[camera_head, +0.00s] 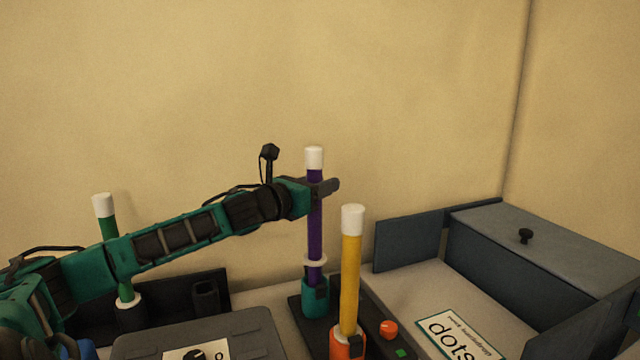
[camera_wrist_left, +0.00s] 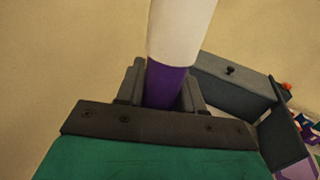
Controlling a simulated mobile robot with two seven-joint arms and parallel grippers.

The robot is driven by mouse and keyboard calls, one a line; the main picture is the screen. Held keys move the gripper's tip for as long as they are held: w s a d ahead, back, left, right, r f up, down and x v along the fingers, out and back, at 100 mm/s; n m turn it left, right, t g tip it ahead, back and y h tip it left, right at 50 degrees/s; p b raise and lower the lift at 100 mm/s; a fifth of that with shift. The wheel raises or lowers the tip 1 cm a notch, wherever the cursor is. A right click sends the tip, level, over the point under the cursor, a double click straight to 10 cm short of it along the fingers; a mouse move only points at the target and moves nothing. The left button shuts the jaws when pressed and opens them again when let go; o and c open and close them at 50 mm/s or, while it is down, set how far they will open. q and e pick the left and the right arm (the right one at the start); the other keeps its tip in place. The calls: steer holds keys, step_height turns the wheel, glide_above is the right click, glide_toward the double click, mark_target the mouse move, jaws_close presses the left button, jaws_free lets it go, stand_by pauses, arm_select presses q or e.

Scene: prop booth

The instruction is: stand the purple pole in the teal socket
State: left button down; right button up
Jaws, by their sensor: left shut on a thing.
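The purple pole (camera_head: 315,225) with a white top stands upright in the head view. My left gripper (camera_head: 322,188) is shut on it near its upper end, just below the white cap. In the left wrist view the pole (camera_wrist_left: 166,84) sits between the two fingers (camera_wrist_left: 160,90). The pole's lower end, with a white ring, meets the teal socket (camera_head: 315,297) on a dark base. It looks to be in the socket's mouth, but how deep it sits I cannot tell. My right gripper is not in view.
A yellow pole (camera_head: 351,270) stands in an orange socket (camera_head: 346,345) close in front. A green pole (camera_head: 109,232) stands at the left behind my arm. A grey case (camera_head: 200,335) lies at the front. A grey-blue bin (camera_head: 545,240) with a lid is at the right.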

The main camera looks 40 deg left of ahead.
arm_select(q)
step_height(320, 180, down, 4)
steer(key=b, duration=0.3)
steer(key=shift+f, duration=0.2)
stand_by(0.5)
steer(key=c, duration=0.6)
jaws_free()
steer(key=shift+c, duration=0.2)
